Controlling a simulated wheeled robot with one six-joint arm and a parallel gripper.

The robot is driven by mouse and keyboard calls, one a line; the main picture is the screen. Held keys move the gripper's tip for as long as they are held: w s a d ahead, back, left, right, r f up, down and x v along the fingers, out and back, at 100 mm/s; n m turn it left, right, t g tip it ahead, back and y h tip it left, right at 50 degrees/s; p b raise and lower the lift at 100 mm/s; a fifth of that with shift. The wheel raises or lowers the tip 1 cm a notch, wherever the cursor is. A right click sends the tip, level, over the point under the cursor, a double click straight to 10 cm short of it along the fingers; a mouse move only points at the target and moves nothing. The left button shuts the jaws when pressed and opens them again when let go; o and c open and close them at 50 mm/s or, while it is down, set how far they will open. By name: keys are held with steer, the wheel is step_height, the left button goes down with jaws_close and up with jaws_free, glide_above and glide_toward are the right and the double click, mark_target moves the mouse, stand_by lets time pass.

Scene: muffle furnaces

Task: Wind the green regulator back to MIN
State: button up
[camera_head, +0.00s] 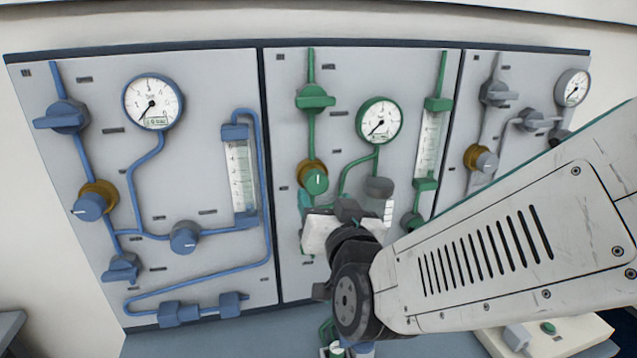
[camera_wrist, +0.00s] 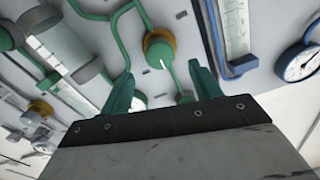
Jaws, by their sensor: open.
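The green regulator (camera_head: 316,180) is a round green knob with a white mark, set on a brass collar on the middle panel. It also shows in the wrist view (camera_wrist: 159,54), just beyond and between the fingertips. My gripper (camera_head: 346,207) is in front of the lower middle panel, below and right of the knob in the head view. In the wrist view its two green fingers (camera_wrist: 162,76) are spread wide with nothing between them, apart from the knob. The green gauge (camera_head: 379,120) has its needle toward the lower left. MIN lettering is not legible.
A green valve handle (camera_head: 315,98) sits above the regulator, and a green flow tube (camera_head: 430,142) stands to the right. The blue panel (camera_head: 215,90) has its own regulator (camera_head: 90,205). My arm covers much of the right panel (camera_head: 510,75).

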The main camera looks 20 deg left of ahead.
mark_target(317, 185)
steer(key=x, duration=0.7)
steer(key=shift+w+a, duration=0.1)
steer(key=shift+w, duration=0.15)
steer(key=c, duration=1)
